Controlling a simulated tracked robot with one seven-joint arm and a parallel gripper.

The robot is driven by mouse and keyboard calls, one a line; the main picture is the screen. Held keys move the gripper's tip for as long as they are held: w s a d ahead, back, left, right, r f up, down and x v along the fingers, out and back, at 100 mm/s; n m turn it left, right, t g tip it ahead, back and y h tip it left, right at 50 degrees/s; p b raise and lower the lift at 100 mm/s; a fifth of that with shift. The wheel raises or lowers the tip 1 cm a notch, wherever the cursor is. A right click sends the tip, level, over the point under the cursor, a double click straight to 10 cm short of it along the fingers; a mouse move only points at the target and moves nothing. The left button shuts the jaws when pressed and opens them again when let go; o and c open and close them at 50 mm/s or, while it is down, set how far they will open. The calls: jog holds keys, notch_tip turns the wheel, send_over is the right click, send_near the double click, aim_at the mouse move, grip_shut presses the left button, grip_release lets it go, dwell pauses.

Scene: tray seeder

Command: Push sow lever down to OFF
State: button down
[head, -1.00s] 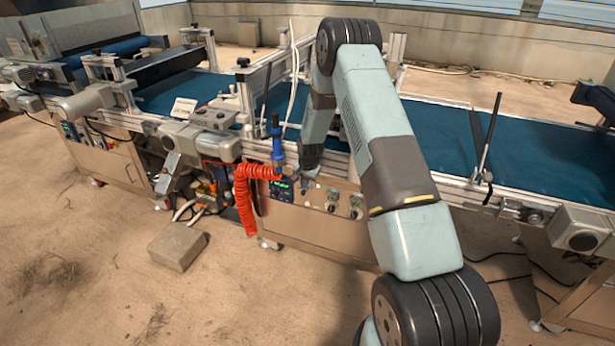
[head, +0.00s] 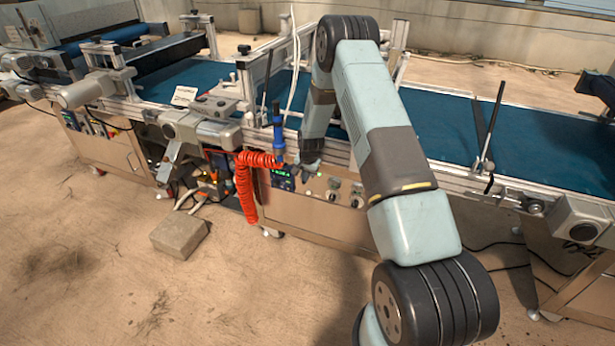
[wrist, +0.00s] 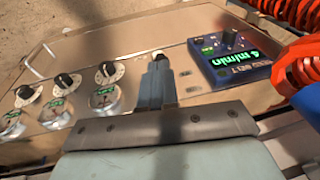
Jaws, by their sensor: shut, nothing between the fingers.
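My gripper (head: 300,170) hangs in front of the machine's front control panel, just right of a blue display box (head: 283,180). In the wrist view my gripper (wrist: 160,60) is shut and empty, its fingertips over the panel (wrist: 140,52) between the dials and the blue display box (wrist: 232,57). I cannot make out the sow lever; my fingers may hide it. Small label marks show just right of the fingers. I cannot tell whether the fingertips touch anything.
Several black dials, one here (wrist: 108,70), with green readouts line the panel left of my fingers. A blue conveyor belt (head: 430,122) runs above. A block (head: 180,236) lies on the ground.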

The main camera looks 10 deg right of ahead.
jog(key=shift+s+a+f, duration=0.25)
jog(key=shift+s+f, duration=0.05)
jog(key=shift+f, duration=0.1)
jog(key=t, duration=0.1)
jog(key=f+t+h, duration=0.1)
jog(key=s+f+t+h, duration=0.1)
jog(key=shift+a, duration=0.35)
dwell(0.4)
jog(key=shift+r, duration=0.1)
jog(key=shift+r, duration=0.7)
